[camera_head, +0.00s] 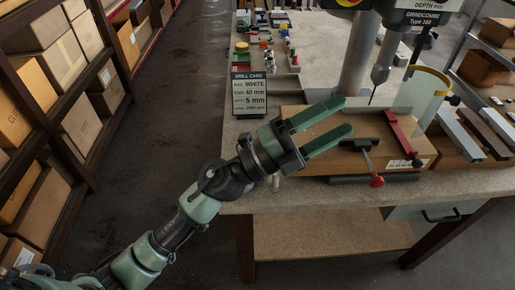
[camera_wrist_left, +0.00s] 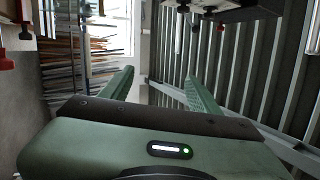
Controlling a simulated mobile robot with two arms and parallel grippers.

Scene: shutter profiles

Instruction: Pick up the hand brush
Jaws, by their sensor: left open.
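I cannot make out a hand brush for certain in either view. My left gripper (camera_head: 343,117) reaches in from the left over the front of the workbench (camera_head: 400,193), with its two green fingers spread and nothing between them. In the left wrist view the same gripper (camera_wrist_left: 160,78) shows its fingers apart and empty, pointing towards a wall and racks. In the head view the fingers cover part of the drill area behind them. My right gripper is in neither view.
A wooden board (camera_head: 290,112) with a red fence (camera_head: 400,137) and a red-knobbed clamp (camera_head: 376,180) lies under the drill. A drill card (camera_head: 249,94) stands left of it. Profiles (camera_head: 460,136) lie at right. Box shelves (camera_head: 50,110) line the left; the aisle floor (camera_head: 165,110) is clear.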

